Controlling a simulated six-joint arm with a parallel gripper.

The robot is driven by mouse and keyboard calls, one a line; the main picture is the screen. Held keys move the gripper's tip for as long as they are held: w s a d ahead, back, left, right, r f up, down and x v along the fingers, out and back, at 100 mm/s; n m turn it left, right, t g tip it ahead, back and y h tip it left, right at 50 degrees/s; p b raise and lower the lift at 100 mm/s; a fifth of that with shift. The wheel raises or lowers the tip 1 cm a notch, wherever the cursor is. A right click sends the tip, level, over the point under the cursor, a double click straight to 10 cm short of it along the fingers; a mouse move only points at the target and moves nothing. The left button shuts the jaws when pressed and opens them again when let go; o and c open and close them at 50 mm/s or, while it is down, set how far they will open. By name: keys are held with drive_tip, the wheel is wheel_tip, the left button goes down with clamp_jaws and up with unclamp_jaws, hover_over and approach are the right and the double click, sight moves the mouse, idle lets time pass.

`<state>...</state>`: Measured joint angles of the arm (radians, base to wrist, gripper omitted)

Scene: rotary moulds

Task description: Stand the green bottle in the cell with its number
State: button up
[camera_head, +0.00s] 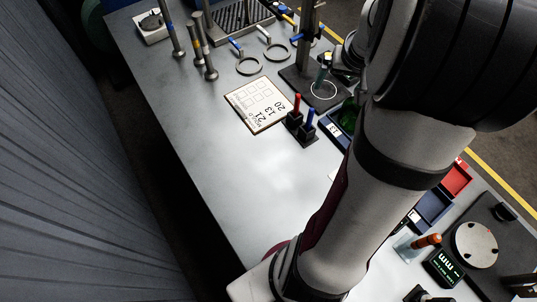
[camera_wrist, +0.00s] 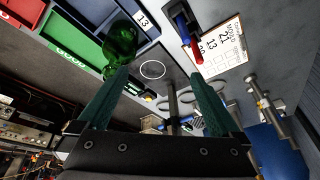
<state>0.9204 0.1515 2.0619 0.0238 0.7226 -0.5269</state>
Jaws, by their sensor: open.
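The green bottle (camera_wrist: 120,45) shows in the wrist view at the blue cell tray (camera_wrist: 160,32), beside my left fingertip. Whether it stands inside a cell or which number it carries I cannot tell. In the head view the bottle (camera_head: 347,116) is partly hidden by my arm. One cell label (camera_wrist: 143,19) reads 13; other cells are cut off or hidden. My gripper (camera_wrist: 160,75) is open with nothing between its two teal fingers. In the head view my arm covers most of it.
A printed card (camera_head: 259,104) lists MOULD 21, 13 and 20. Red and blue handles (camera_head: 302,122) stand in a black holder beside the tray. A black stand with a white ring (camera_head: 323,90) lies behind. A green GOOD bin (camera_wrist: 72,48) adjoins the tray. The table's front left is clear.

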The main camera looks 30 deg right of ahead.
drive_tip(key=s+a+r+n+g+y, duration=0.1)
drive_tip(key=a+r+n+y, duration=0.15)
drive_tip(key=a, duration=1.85)
drive_tip(key=s+a+g+y, duration=0.1)
drive_tip(key=s+a+g, duration=0.1)
drive_tip(key=s+a, duration=0.9)
drive_tip(key=shift+s+a+f, duration=0.15)
drive_tip(key=shift+s+a, duration=0.1)
drive_tip(key=shift+s, duration=0.2)
drive_tip(key=shift+w, duration=0.15)
